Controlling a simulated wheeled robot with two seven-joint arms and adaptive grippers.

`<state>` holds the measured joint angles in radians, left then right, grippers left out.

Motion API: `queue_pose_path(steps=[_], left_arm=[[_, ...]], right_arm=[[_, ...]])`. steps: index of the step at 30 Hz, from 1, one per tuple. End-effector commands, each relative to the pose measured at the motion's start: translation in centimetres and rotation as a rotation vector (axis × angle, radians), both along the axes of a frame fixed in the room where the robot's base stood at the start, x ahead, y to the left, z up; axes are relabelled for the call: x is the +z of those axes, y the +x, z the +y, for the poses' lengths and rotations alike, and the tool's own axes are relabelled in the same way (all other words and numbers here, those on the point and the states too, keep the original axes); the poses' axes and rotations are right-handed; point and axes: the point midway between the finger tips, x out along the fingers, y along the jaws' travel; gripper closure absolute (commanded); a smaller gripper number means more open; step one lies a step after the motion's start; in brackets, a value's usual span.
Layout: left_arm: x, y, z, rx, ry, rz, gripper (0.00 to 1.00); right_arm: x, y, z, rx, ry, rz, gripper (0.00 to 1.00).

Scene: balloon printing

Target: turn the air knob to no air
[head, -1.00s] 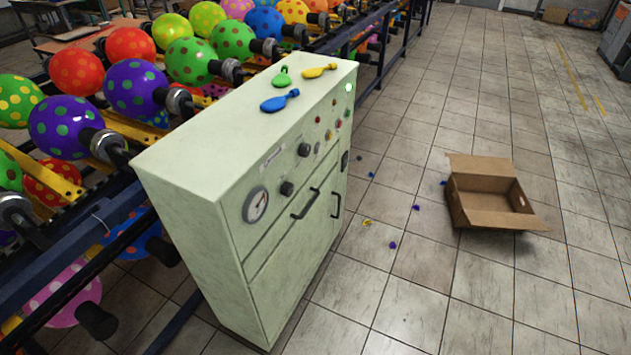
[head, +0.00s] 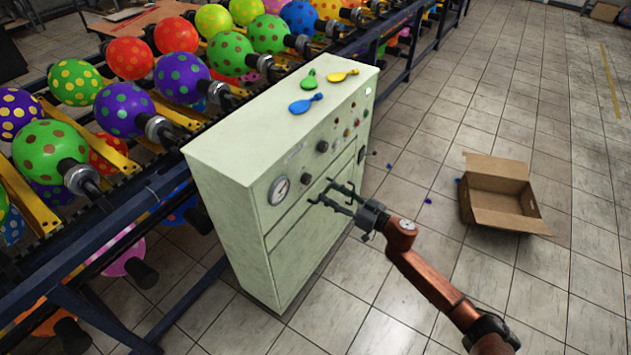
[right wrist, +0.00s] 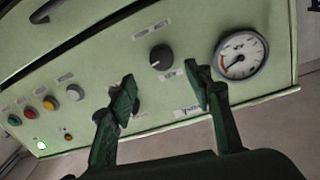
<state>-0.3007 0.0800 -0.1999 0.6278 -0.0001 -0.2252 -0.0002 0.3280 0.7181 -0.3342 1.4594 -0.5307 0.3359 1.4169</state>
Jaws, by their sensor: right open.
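The pale green control cabinet (head: 235,150) carries a white pressure gauge (head: 279,190) and two dark round knobs on its front panel. One knob (head: 305,178) is beside the gauge; the other knob (head: 322,146) is farther along, toward the buttons. I cannot read which is the air knob. My right gripper (head: 331,193) is open and empty in front of the panel. In the right wrist view, the gauge-side knob (right wrist: 161,57) shows beyond the gap between the fingers (right wrist: 160,88). The other knob is partly hidden behind the left finger. My left gripper is out of view.
Black handles are on the cabinet front. Coloured buttons (right wrist: 50,103) and a lit green lamp (right wrist: 42,145) are on the panel. Blue (head: 305,104), green and yellow balloons lie on top. A balloon rack runs behind. An open cardboard box (head: 480,212) stands on the floor at right.

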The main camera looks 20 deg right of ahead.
Motion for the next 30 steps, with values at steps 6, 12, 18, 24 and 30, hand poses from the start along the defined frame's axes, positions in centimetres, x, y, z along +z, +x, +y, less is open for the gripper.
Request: queue_pose_path(steps=[6, 12, 18, 24, 30], left_arm=[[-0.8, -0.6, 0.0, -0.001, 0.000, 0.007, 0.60], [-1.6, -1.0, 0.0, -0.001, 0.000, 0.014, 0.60], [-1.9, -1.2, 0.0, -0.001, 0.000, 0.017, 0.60], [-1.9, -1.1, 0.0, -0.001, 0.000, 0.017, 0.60], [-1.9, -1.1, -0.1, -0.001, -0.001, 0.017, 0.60]], right_arm=[[0.1, 2.2, 1.7, 0.013, 0.005, 0.000, 0.54], [0.0, 4.7, 3.4, 0.012, 0.005, 0.000, 0.54], [0.1, 6.2, 4.3, 0.010, 0.005, 0.000, 0.54], [0.2, 6.4, 4.5, 0.009, 0.003, 0.001, 0.54], [0.2, 6.3, 4.5, 0.009, 0.004, 0.000, 0.60]])
